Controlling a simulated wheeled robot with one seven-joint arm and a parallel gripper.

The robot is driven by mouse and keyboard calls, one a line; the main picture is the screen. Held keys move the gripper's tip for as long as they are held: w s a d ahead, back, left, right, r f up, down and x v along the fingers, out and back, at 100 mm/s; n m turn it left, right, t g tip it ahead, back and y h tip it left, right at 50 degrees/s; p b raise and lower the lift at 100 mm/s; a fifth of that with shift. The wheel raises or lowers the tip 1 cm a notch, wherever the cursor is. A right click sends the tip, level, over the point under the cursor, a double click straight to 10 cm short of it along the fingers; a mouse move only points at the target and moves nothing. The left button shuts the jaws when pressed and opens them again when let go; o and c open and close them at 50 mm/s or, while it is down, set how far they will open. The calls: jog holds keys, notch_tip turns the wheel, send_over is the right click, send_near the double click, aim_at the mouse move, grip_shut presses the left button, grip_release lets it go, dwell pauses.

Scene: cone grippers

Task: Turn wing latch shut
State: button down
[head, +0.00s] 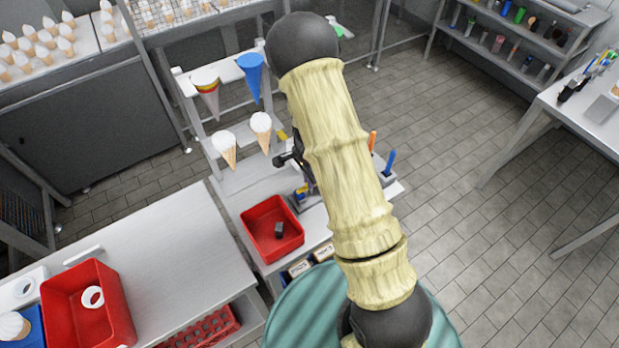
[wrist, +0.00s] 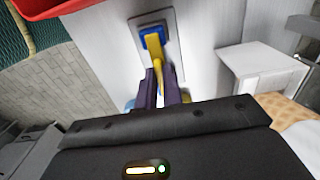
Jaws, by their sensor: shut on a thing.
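The wing latch (wrist: 155,45) shows in the wrist view as a yellow wing on a blue square base, fixed to a grey metal plate. My gripper (wrist: 161,78) has its two purple fingers on either side of the lower end of the yellow wing and is shut on it. In the head view, a small yellow and blue part, seemingly the latch (head: 302,191), shows beside my arm on the pale bench. My arm hides most of the gripper there. I cannot tell the latch's exact turn angle from the head view.
A red bin (head: 272,230) with a small dark block stands left of the latch. Behind it, a rack (head: 205,130) holds several cones. A pen holder (head: 385,180) stands to the right, behind my arm. A steel table (head: 180,260) with another red bin (head: 88,305) is at left.

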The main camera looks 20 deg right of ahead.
jog(key=c, duration=1.5)
grip_release()
jog(key=shift+c, duration=0.2)
jog(key=shift+r, duration=0.1)
notch_tip(320, 180, up, 17)
jog(key=b, duration=0.2)
jog(key=shift+r, duration=0.15)
jog(key=s+r+n+t, duration=0.1)
jog(key=s+n+t, duration=0.1)
jog(key=s+n, duration=1.2)
jog(key=shift+s+d+r+n+t, duration=0.2)
jog(key=shift+s+n+t, duration=0.1)
jog(key=shift+s, duration=0.1)
